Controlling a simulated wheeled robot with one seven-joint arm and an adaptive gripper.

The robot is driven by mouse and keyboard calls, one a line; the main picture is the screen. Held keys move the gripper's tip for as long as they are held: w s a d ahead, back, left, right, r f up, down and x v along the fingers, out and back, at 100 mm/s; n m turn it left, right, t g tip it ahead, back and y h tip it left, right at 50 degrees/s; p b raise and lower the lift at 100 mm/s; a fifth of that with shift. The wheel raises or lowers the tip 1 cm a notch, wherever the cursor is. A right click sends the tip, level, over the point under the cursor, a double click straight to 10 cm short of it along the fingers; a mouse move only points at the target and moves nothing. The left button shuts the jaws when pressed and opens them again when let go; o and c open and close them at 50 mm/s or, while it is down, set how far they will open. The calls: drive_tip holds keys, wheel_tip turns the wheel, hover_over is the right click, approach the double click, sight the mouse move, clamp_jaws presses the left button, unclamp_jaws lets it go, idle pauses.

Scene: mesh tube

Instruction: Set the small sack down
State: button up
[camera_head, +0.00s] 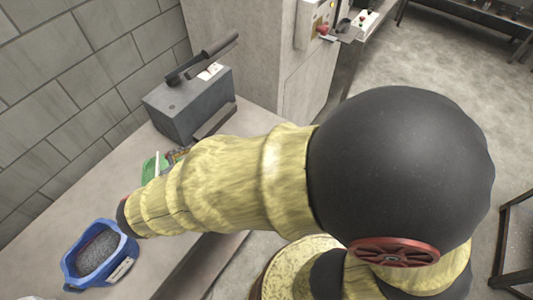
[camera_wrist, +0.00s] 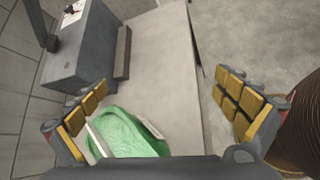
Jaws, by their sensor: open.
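A green, soft-looking thing (camera_wrist: 130,133) with pale edges lies low in the wrist view, close to the left finger; it may be the small sack, but I cannot tell for sure. A bit of green (camera_head: 152,167) also shows on the bench behind my arm in the head view. My gripper (camera_wrist: 165,108) is open, with its yellow-padded fingers wide apart. The green thing is between the fingers, nearer the left one, and not clamped. Its lower part is hidden by the gripper body.
The grey bench (camera_head: 45,235) runs along a block wall. A dark grey box machine with a lever (camera_head: 190,100) stands at its back; it also shows in the wrist view (camera_wrist: 82,45). A blue tub of grey granules (camera_head: 73,270) stands at the near left. Bare bench lies beyond the green thing.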

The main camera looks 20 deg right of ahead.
drive_tip(key=s+d+r+m+g+y, duration=0.1)
drive_tip(key=s+d+r+m+y, duration=0.2)
drive_tip(key=s+d+r+m, duration=0.3)
drive_tip(key=s+d+r+m+g+y, duration=0.1)
drive_tip(key=s+d+r+m+y, duration=0.2)
drive_tip(key=s+d+r+m, duration=0.3)
drive_tip(key=shift+s+d+r+m+y, duration=0.25)
drive_tip(key=shift+d+m, duration=1.95)
drive_tip(key=shift+m, duration=3.1)
drive_tip(key=shift+s+f, duration=0.1)
